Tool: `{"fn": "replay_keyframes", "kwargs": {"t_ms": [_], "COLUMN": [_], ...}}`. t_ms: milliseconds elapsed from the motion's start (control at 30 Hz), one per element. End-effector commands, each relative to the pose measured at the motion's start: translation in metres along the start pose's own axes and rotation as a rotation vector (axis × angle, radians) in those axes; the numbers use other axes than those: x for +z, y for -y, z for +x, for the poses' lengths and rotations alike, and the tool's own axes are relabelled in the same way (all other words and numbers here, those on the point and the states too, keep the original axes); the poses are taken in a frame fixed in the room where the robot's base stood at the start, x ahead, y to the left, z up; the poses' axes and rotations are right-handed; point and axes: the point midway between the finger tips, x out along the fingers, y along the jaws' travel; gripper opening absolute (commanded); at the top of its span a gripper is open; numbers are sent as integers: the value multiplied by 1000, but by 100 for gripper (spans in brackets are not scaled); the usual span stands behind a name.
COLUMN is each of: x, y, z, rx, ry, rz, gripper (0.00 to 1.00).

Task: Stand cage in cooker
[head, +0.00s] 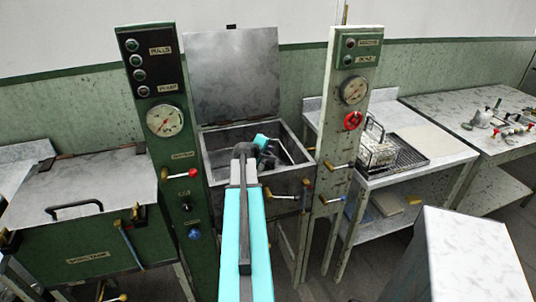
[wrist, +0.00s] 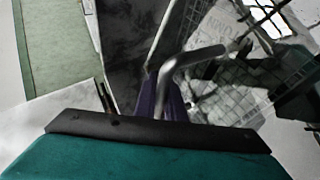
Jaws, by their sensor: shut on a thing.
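The cooker (head: 299,186) is an open grey metal box in the middle of the head view, with its lid (head: 235,72) standing up behind it. My gripper (head: 268,158) reaches over its front edge into the opening; my arm partly hides it. In the wrist view my gripper (wrist: 168,104) is shut at a bent metal handle (wrist: 196,56). Wire mesh of a cage (wrist: 232,88) with a pale lettered patch shows close beside the handle. Whether the cage touches the cooker floor is hidden. Another wire cage (head: 376,152) with pale contents stands on the right bench.
A closed tank (head: 85,190) stands at left. The right bench holds a dark rack (head: 408,153); a farther table (head: 455,104) carries small fittings. A grey block (head: 455,262) stands front right.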

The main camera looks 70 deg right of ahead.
Motion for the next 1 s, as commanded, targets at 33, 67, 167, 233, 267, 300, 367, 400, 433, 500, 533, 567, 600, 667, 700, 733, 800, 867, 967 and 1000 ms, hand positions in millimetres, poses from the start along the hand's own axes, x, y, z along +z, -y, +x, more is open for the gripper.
{"fn": "replay_keyframes", "kwargs": {"t_ms": [33,67,167,233,267,300,367,400,433,500,533,567,600,667,700,733,800,867,967,1000], "x": [1,1,3,3,3,3,3,3,3,3,3,3,4,4,4,4,4,4,4,4], "y": [4,6,12,15,15,16,16,16,16,16,16,16,17,18,19,18,18,18,18,18], "z": [3,4,8,9,10,10,10,10,10,10,10,10,10,11,11,11,11,11,11,11], "rx": [0,0,0,1,1,1,1,1,1,1,1,1,1,1,0,0,0,0,0,-1], "ry": [0,0,-1,-2,-2,-2,-2,-2,-2,-2,-2,-2,-2,-2,-1,-1,-1,-1,-1,-1], "rz": [-2,-2,-1,-1,-1,-1,-1,-1,-1,-1,-1,-1,-1,-1,-1,-1,-1,-1,-1,-1], "gripper": [0,0,0,0,0,0,0,0,0,0,0,0,0,0,13,18,28,28,28,28]}}
